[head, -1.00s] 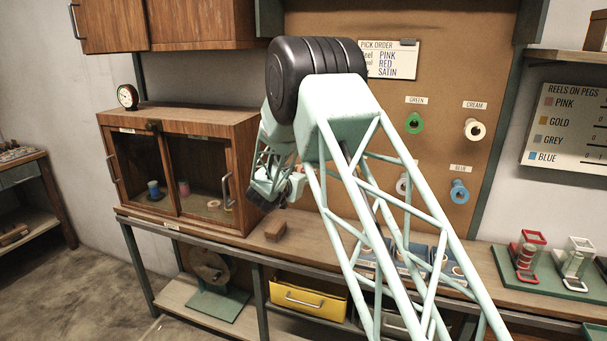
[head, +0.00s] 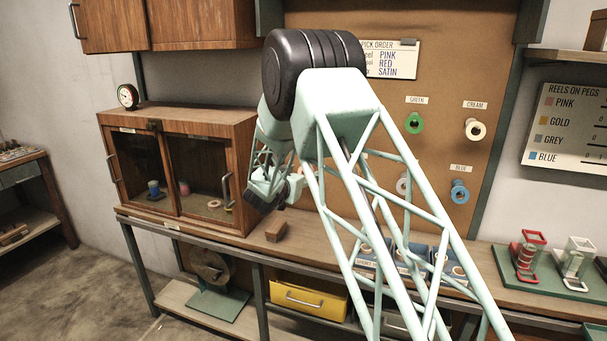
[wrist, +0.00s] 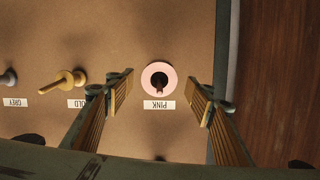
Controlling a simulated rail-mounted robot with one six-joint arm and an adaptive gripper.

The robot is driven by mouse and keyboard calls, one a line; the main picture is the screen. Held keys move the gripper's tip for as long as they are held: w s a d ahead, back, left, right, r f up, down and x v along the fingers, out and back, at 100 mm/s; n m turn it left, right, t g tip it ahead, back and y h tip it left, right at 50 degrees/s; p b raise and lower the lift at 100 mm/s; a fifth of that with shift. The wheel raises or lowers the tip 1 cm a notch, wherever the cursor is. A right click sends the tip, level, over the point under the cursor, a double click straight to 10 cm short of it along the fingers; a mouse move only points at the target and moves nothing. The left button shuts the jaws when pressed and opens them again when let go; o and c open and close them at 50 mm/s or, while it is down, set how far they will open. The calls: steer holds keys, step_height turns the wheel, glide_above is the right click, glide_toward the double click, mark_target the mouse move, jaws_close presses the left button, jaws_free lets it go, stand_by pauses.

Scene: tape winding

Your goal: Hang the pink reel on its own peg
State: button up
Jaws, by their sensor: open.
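The pink reel (wrist: 149,74) shows in the wrist view as a pale pink ring around the peg above the PINK label (wrist: 159,105), which appears upside down. The peg's pink tip (wrist: 159,92) stands out from its dark centre. My gripper (wrist: 160,92) is open, one finger on each side of the reel, with a visible gap to both.
The gold peg (wrist: 62,82) and grey peg (wrist: 9,78) are bare, left of the reel. The wooden cabinet (head: 245,150) stands close to my gripper. A brown block (head: 276,231) lies on the bench below.

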steer(key=v, duration=1)
steer(key=shift+s+r, duration=0.15)
steer(key=shift+r, duration=0.05)
